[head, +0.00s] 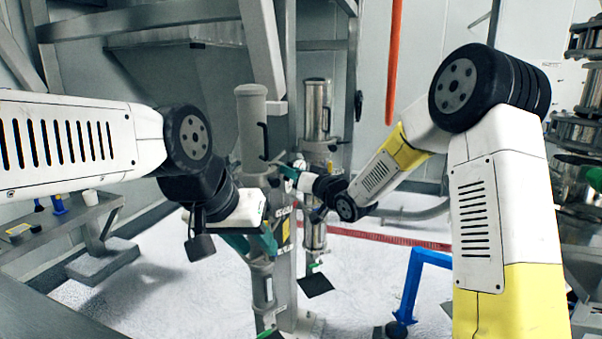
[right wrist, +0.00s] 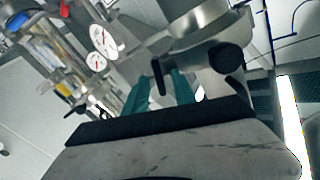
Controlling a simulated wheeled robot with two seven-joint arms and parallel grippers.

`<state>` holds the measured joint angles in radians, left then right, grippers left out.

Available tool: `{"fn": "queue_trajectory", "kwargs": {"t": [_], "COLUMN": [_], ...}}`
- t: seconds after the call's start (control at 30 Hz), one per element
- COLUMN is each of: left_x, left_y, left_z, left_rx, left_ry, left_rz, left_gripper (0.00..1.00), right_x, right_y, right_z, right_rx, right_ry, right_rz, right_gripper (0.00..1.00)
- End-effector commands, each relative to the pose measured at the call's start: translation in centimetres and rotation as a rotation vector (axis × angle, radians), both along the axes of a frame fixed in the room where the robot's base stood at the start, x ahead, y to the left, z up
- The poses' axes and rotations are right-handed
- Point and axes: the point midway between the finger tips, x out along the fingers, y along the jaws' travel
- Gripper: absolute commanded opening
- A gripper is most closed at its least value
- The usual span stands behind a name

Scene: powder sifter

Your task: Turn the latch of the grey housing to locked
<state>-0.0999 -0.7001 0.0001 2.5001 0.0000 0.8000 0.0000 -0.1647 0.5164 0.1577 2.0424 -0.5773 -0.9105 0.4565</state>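The grey housing (head: 251,118) appears to be the matte grey upright cylinder left of centre in the head view, with a black handle (head: 264,140) on its side. My right gripper (head: 287,171) is beside its lower part, reaching in from the right. In the right wrist view its two teal fingers (right wrist: 161,92) are apart, and a black lever (right wrist: 158,76), possibly the latch, shows between them. I cannot tell whether they touch it. My left gripper (head: 254,243) is lower, with teal fingers at the grey column below the housing; its grip there is unclear.
A shiny metal cylinder (head: 316,108) with a black handle stands just right of the housing. A blue stand (head: 410,285) is on the floor at lower right. Two round white gauges (right wrist: 100,50) show in the right wrist view. Grey frame posts surround the columns.

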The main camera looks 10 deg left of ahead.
Motion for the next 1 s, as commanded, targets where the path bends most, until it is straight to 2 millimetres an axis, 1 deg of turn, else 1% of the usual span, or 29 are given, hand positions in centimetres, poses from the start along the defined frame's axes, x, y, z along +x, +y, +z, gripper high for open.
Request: {"fn": "queue_trajectory", "kwargs": {"t": [0.27, 0.3, 0.43, 0.47, 0.77, 1.0], "left_x": [0.0, 0.0, 0.0, 0.0, 0.0, 0.0], "left_y": [0.0, 0.0, 0.0, 0.0, 0.0, 0.0], "left_z": [0.0, 0.0, 0.0, 0.0, 0.0, 0.0], "left_rx": [0.0, 0.0, 0.0, 0.0, 0.0, 0.0], "left_ry": [0.0, 0.0, 0.0, 0.0, 0.0, 0.0], "left_rz": [0.0, 0.0, 0.0, 0.0, 0.0, 0.0], "left_gripper": [0.36, 0.36, 0.36, 0.36, 0.36, 0.36], "right_x": [0.19, 0.2, 0.19, 0.19, 0.2, 0.26], "right_y": [0.18, 0.17, 0.16, 0.16, 0.12, 0.04], "right_z": [-0.04, -0.05, -0.04, -0.04, -0.04, -0.08], "right_rx": [-0.001, -0.001, -0.001, -0.001, 0.004, 0.059], "right_ry": [0.001, 0.001, 0.001, 0.001, 0.006, 0.059], "right_rz": [-0.001, -0.001, -0.001, -0.001, -0.001, -0.001], "right_gripper": [0.32, 0.28, 0.02, 0.0, 0.0, 0.0]}}
